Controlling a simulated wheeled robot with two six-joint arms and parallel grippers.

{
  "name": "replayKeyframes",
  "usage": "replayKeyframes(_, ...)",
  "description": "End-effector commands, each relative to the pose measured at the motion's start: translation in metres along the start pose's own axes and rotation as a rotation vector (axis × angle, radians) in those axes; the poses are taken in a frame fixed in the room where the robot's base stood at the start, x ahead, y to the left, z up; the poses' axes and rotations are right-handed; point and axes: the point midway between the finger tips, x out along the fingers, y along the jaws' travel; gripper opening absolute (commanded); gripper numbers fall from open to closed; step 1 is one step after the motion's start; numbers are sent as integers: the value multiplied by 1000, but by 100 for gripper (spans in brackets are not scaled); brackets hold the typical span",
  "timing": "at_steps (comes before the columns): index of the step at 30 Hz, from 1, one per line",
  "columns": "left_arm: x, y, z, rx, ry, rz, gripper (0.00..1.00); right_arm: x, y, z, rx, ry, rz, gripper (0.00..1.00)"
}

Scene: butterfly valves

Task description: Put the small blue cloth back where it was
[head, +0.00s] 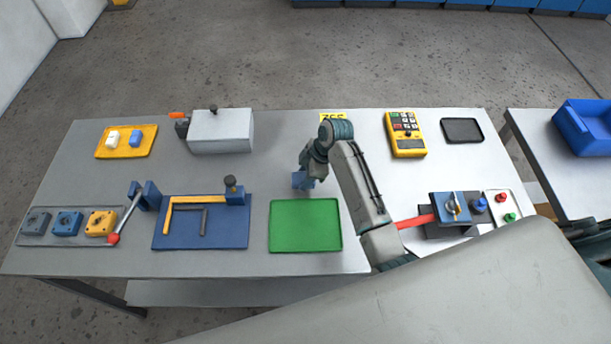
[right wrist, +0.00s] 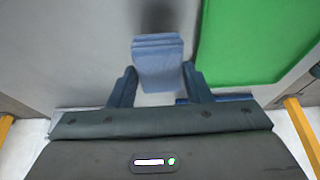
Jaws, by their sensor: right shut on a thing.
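My right gripper (head: 304,178) points down over the table, just behind the green tray (head: 305,226). It is shut on a small blue cloth (head: 299,181). In the right wrist view, the cloth (right wrist: 158,62) looks folded in layers and sits between the two fingers (right wrist: 157,88). The green tray (right wrist: 258,40) lies to the right there, its visible surface bare. Whether the cloth touches the table is hard to tell. My left gripper is not in view.
A yellow tray (head: 110,152) at the back left holds a white and a blue piece. A blue mat (head: 223,237) with an angled yellow bar lies left of the green tray. A grey box (head: 222,131) and a yellow keypad (head: 404,135) stand behind. Grey table is free around the gripper.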

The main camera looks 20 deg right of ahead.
Motion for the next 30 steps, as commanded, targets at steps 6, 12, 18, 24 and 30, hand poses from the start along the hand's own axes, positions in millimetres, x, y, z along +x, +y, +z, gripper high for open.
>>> replayKeyframes(6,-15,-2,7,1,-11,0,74,18,-1,8,1,-1,-1,23)
replayKeyframes(12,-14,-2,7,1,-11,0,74,20,-1,9,1,0,0,23)
replayKeyframes(18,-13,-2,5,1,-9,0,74,22,-1,10,1,0,-1,52)
replayKeyframes(24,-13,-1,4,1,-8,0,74,22,-1,10,1,0,-1,53)
replayKeyframes(30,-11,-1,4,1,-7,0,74,17,0,9,0,0,2,53)
